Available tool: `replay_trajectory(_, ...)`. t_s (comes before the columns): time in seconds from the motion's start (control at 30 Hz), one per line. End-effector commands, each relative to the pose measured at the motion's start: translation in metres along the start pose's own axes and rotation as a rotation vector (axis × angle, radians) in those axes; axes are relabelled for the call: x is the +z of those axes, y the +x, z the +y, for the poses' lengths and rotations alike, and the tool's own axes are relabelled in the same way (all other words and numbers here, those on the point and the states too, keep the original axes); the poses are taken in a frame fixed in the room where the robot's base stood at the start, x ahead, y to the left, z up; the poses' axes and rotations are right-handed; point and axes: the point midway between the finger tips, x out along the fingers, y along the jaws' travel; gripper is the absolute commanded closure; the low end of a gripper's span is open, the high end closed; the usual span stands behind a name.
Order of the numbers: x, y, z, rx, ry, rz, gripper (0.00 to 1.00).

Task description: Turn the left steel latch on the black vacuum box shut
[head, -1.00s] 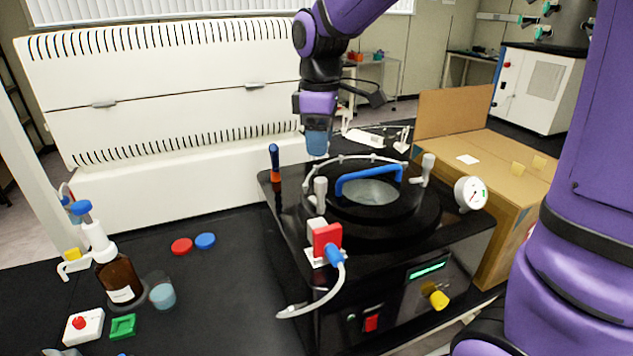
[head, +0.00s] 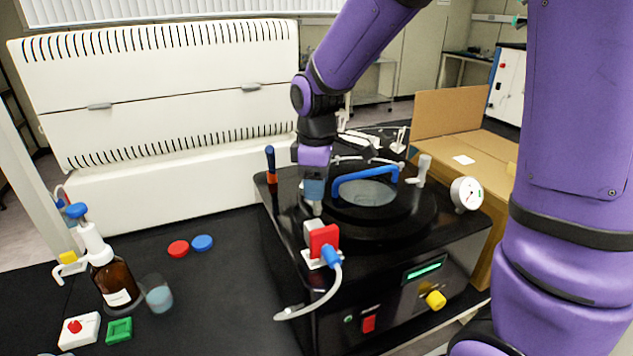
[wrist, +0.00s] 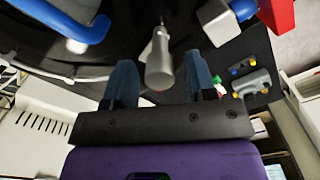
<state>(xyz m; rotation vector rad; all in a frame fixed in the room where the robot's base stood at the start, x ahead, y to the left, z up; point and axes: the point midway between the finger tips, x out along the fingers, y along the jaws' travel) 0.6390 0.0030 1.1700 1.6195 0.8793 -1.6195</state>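The black vacuum box (head: 277,200) stands on the bench with a round lid and a blue lid handle (head: 365,176). The left steel latch (wrist: 160,62) is a grey rounded lever. In the wrist view it lies between my gripper's two blue fingers, with a gap on each side. My gripper (head: 314,190) is open and points down over the left side of the box. In the head view it hides most of this latch; only a small pale piece shows below the fingertips. The right steel latch (head: 424,170) stands upright on the lid's far side.
A red valve block (head: 323,240) with a blue hose fitting sits close in front of my gripper. An orange-and-blue tool (head: 271,165) stands at the box's back left corner. A gauge (head: 466,193) is at the right. A brown bottle (head: 115,280) stands on the bench at left.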

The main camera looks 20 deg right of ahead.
Motion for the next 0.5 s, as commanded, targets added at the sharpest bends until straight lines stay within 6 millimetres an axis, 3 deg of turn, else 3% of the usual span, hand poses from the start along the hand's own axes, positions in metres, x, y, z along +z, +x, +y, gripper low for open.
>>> replay_trajectory(0.03,0.0,-0.0001,0.0,0.0,0.0,0.0,0.61)
replay_trajectory(0.2,0.0,-0.0002,0.0001,0.0,0.0,0.0,0.96)
replay_trajectory(0.5,0.0,-0.0004,0.0002,0.0,0.029,0.0,0.96)
